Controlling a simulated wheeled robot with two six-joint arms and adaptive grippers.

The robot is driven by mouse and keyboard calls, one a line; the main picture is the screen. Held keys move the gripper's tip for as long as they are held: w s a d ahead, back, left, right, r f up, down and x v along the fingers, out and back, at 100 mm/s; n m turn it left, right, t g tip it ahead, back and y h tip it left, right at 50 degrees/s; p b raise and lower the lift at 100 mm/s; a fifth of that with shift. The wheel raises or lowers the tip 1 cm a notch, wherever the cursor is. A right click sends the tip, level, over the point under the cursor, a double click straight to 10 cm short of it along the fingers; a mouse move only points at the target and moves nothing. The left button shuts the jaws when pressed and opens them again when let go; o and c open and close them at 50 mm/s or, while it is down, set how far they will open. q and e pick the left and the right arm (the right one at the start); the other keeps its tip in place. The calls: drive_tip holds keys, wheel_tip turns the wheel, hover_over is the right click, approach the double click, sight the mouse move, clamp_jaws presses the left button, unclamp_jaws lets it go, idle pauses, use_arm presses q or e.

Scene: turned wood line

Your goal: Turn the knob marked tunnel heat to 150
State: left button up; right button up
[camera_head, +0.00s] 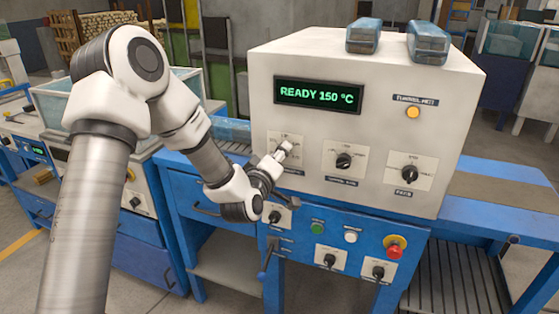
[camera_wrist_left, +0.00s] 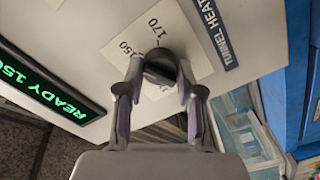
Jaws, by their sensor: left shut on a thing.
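The tunnel heat knob (camera_wrist_left: 160,62) is a dark round knob on a white scale plate (camera_wrist_left: 192,52), beside a label (camera_wrist_left: 214,28) reading TUNNEL HEAT. The marks 150 and 170 show next to it. My left gripper (camera_wrist_left: 157,76) is shut on the knob, one finger on each side. In the head view, my left gripper (camera_head: 284,152) reaches the front of the white cabinet (camera_head: 270,80) and covers the knob. The knob's pointer is hidden, so I cannot tell its exact mark. The display (camera_head: 319,95) reads READY 150 °C in green. My right gripper is not in view.
To the right on the cabinet are a middle knob (camera_head: 343,160), a right knob (camera_head: 409,174) and a lit amber lamp (camera_head: 413,112). Below, the blue panel carries a green button (camera_head: 317,228), a white button (camera_head: 351,236), a red stop button (camera_head: 394,247) and several knobs.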

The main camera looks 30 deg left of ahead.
use_arm(q)
drive_tip(key=shift+n, duration=0.3)
drive_tip(key=o, duration=1.1)
drive_tip(key=shift+o, duration=0.2)
drive_tip(key=v, duration=0.7)
drive_tip(key=shift+s, duration=0.3)
